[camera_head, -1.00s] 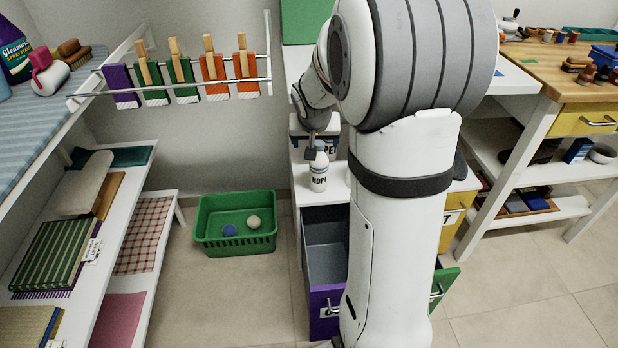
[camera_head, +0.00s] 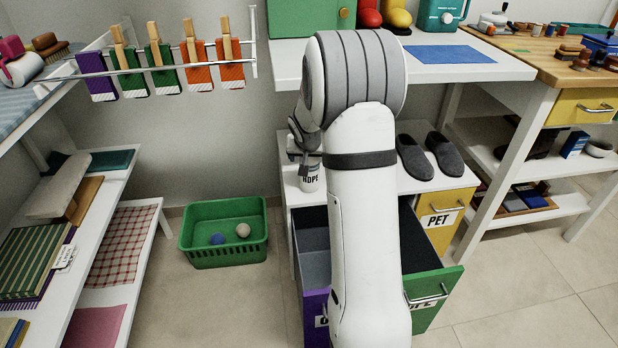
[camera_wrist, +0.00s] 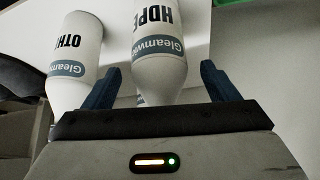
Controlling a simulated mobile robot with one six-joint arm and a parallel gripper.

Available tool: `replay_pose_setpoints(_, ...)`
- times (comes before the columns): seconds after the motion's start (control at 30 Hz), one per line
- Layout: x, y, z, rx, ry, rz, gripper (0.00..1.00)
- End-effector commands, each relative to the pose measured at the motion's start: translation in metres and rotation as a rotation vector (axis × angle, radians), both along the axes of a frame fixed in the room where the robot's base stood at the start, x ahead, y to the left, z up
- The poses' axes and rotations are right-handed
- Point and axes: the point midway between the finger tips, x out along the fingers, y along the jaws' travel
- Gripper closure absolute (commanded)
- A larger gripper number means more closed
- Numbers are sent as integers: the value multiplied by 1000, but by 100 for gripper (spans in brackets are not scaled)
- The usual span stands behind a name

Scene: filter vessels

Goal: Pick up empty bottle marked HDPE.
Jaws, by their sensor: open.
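The white bottle marked HDPE (camera_wrist: 160,45), with a blue-grey band, lies between the two fingers of my gripper (camera_wrist: 159,86) in the wrist view. The fingers are apart, with a visible gap on the right side; on the left the finger looks close to the bottle, and contact cannot be told. In the head view the HDPE bottle (camera_head: 310,181) stands on the white cabinet top, its upper part hidden by my gripper (camera_head: 309,164). A second white bottle, whose label begins OTH (camera_wrist: 78,50), stands left of the left finger in the wrist view. Whether the bottles are empty cannot be seen.
Open purple (camera_head: 315,318) and green (camera_head: 436,303) drawers stick out below the cabinet top. Dark slippers (camera_head: 430,155) lie on its right side. A yellow PET drawer (camera_head: 441,220) is shut. A green basket (camera_head: 225,255) with two balls stands on the floor to the left.

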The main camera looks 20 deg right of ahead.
Motion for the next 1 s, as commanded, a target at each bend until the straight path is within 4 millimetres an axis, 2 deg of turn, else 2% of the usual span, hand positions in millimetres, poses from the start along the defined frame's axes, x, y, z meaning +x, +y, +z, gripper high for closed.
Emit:
replay_pose_setpoints(0.03, 2, -1, -5, 0, 0, 0, 19)
replay_pose_setpoints(0.27, 3, -2, -5, 0, -1, -1, 20)
replay_pose_setpoints(1.0, 3, -3, -5, 0, 0, -2, 80)
